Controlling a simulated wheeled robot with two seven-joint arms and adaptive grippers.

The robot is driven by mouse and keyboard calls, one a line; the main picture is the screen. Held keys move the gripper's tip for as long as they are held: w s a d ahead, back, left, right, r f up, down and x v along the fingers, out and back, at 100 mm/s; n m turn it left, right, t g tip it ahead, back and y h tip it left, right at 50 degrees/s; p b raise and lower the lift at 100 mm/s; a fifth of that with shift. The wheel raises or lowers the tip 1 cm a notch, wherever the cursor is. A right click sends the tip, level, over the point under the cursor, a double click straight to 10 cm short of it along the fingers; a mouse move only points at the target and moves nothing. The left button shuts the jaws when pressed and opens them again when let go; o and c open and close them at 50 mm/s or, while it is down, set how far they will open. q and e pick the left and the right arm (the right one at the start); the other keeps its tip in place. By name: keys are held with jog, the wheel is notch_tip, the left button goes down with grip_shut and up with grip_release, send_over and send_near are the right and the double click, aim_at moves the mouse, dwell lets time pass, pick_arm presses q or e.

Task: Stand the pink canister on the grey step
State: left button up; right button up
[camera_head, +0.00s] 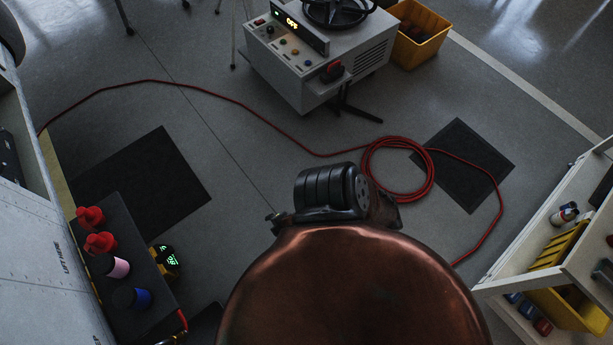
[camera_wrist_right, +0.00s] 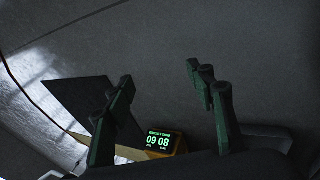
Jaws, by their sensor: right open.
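The pink canister (camera_head: 116,268), a short pale pink cylinder with a dark end, is on the dark bench (camera_head: 130,243) at the left of the head view, beside a blue canister (camera_head: 139,298). My right gripper (camera_wrist_right: 165,78) is open in the right wrist view, with nothing between its dark green fingers. The pink canister does not show in that view. In the head view I cannot make out the right gripper clearly, and my copper-coloured body covers the lower middle. I cannot pick out a grey step for certain. My left gripper is not in view.
Two red knobs (camera_head: 100,242) and a yellow device with a green display (camera_head: 165,261) are by the canisters. The device also shows in the right wrist view (camera_wrist_right: 160,143). A red hose (camera_head: 398,190) coils on the floor. A white cabinet (camera_head: 315,70) stands behind; shelving (camera_head: 540,230) is right.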

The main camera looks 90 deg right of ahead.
jog(key=s+a+f+m+g+y, duration=0.1)
jog(key=s+a+f+m+g, duration=0.1)
jog(key=s+a+f, duration=0.3)
jog(key=s+a+f+m+g+y, duration=0.1)
jog(key=s+a+f+m, duration=0.3)
jog(key=s, duration=1)
jog(key=shift+a+f+m+g+y, duration=0.3)
jog(key=shift+a+f+g, duration=0.3)
jog(key=shift+a+g, duration=0.3)
